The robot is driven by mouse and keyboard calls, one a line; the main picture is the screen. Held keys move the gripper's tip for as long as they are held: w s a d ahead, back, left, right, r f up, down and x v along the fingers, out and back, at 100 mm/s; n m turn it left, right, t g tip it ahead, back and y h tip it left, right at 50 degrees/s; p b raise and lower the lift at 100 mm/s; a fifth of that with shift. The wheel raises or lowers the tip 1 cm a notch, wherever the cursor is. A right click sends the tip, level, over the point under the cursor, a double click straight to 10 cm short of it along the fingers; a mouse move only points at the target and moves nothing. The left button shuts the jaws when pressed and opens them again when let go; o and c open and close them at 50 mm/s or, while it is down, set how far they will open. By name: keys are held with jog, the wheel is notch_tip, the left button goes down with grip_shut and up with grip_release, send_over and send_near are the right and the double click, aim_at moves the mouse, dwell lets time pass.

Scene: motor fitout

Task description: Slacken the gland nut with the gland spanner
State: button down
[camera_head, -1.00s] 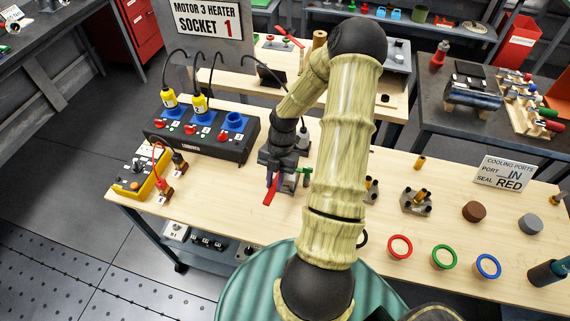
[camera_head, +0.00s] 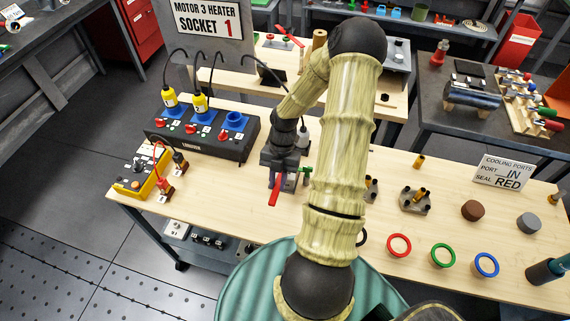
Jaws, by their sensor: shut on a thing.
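My gripper (camera_head: 278,178) is low over the wooden bench, left of my forearm and right of the black socket box. It is shut on a tool with a red handle, which I take to be the gland spanner (camera_head: 273,193); the handle points down and toward the camera. A small green part (camera_head: 305,171) shows just right of the gripper. The gland nut cannot be made out; the gripper and arm cover that spot. I cannot tell whether the spanner touches anything.
The black socket box (camera_head: 202,140) with yellow plugs stands left, with a yellow meter (camera_head: 139,184) beside it. Cables hang behind the box.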

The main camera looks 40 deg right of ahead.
jog(key=shift+s+d+n+p, duration=0.3)
jog(key=shift+n+p, duration=0.1)
jog(key=shift+n, duration=0.2)
jog(key=shift+s+a, duration=0.1)
dwell(0.6)
jog(key=shift+s+a, duration=1.3)
jog(key=shift+a, duration=0.05)
notch_tip(320, 180, up, 6)
jog(key=p, duration=0.6)
dwell(0.7)
dwell(0.4)
